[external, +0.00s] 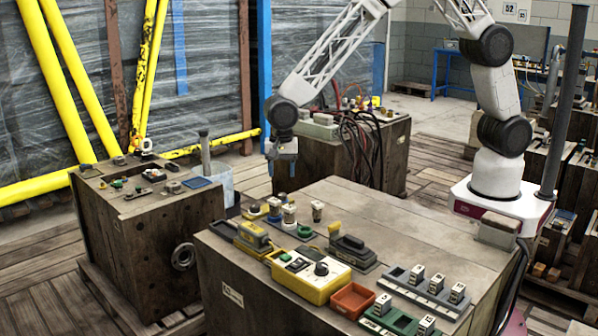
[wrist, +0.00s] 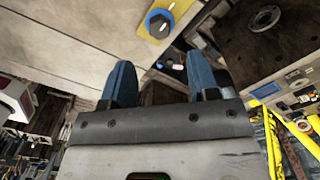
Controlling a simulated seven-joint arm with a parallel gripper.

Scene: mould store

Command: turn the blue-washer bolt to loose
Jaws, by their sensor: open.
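The blue-washer bolt (wrist: 159,24) shows at the top of the wrist view. It is a dark round head with a pale mark, ringed by a blue washer, on a yellow plate (wrist: 180,8). My gripper (wrist: 163,85) is open and empty, its two blue fingers apart, with the bolt beyond the fingertips and not touched. In the external view my gripper (external: 283,152) hangs in the air above and behind the front wooden crate (external: 370,215). I cannot tell for sure which small part on that crate is the blue-washer bolt.
The front crate holds a yellow control box (external: 308,277), an orange-red tray (external: 353,300), a green ring (external: 305,231) and blocks in racks (external: 420,290). Another crate (external: 150,235) with small parts stands left. A cable-draped crate (external: 345,150) stands behind. The front crate's far middle is clear.

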